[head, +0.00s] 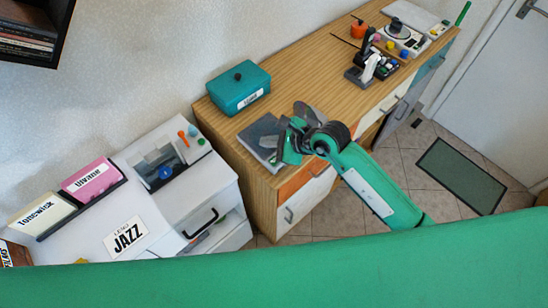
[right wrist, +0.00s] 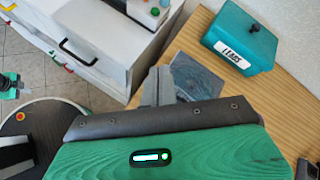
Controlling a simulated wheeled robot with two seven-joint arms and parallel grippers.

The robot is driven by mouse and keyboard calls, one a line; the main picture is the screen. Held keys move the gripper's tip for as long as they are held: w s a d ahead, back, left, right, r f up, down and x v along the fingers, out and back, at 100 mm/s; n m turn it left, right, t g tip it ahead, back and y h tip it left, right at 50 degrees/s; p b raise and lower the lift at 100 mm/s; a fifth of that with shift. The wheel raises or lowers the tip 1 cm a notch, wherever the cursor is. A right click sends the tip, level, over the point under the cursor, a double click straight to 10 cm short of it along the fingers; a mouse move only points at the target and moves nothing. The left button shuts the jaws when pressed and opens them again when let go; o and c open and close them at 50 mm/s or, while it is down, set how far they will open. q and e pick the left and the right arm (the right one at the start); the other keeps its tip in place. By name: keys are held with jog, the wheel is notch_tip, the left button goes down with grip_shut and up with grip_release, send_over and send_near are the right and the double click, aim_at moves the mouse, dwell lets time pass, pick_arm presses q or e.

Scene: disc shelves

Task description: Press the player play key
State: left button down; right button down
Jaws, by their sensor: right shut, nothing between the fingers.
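The player (head: 160,165) looks to be the unit with a dark clear window and a blue disc shape, on top of the white cabinet at left in the head view. Small orange, blue and green keys (head: 201,142) sit at its right side; I cannot tell which is play. Its corner with a green key (right wrist: 155,11) shows at the top of the right wrist view. My right gripper (head: 284,143) is shut and empty, over the near end of the wooden cabinet, to the right of the player. Its fingers also show in the right wrist view (right wrist: 158,86).
A teal lidded box (head: 239,88) stands on the wooden cabinet (head: 310,75), beyond a flat dark sleeve (head: 258,138). Pink and cream sleeves (head: 90,179) stand in a rack left of the player. A turntable (head: 404,36) and small items are at the far end.

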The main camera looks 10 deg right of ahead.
jog(key=d+n+h, duration=0.1)
jog(key=w+d+h, duration=0.1)
jog(key=shift+d+n, duration=0.3)
jog(key=shift+n, duration=0.1)
jog(key=shift+f, duration=0.15)
notch_tip(320, 180, down, 8)
jog(key=b, duration=0.5)
jog(key=shift+f, duration=0.3)
jog(key=shift+b, duration=0.3)
dwell(1.4)
jog(key=shift+f+b, duration=0.4)
jog(key=shift+b, duration=0.05)
